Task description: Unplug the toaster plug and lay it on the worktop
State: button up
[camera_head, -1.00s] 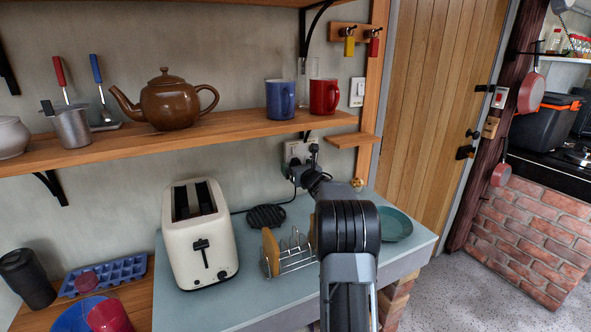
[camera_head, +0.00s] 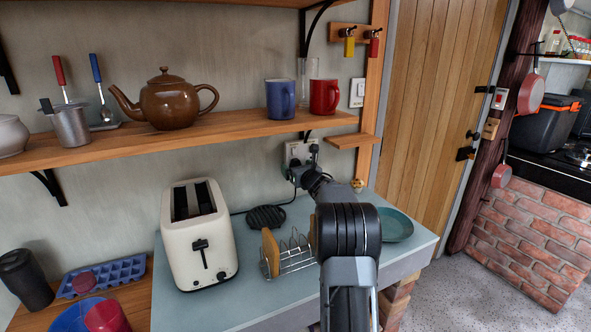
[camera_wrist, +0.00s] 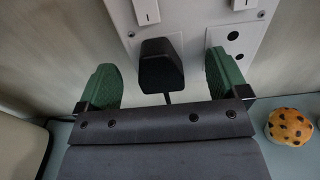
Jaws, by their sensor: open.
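The black toaster plug (camera_wrist: 160,66) sits in the white wall socket plate (camera_wrist: 190,20), its cord leaving from its lower end. In the head view the socket plate (camera_head: 298,148) is on the wall behind the worktop, and my arm partly hides the plug there. My gripper (camera_wrist: 164,75) is open, with one green finger on each side of the plug and a visible gap on both sides. The cream toaster (camera_head: 198,238) stands on the grey-blue worktop (camera_head: 240,300), and a black cord runs from it toward the socket.
A toast rack (camera_head: 292,258) with bread, a dark round item (camera_head: 265,217) and a teal plate (camera_head: 396,224) stand on the worktop. A speckled muffin-like item (camera_wrist: 289,126) is right of my gripper. The shelf (camera_head: 240,134) with teapot and mugs overhangs. The worktop's front strip is clear.

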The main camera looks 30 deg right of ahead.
dwell(0.5)
jog(key=c, duration=1.6)
jog(key=shift+s+f+b, duration=0.1)
jog(key=shift+b, duration=0.25)
jog(key=shift+s+a+b, duration=0.2)
jog(key=shift+s+b, duration=0.8)
jog(key=shift+s, duration=0.45)
jog(key=shift+s+a+b, duration=0.2)
jog(key=shift+s+b, duration=0.8)
jog(key=shift+s, duration=0.4)
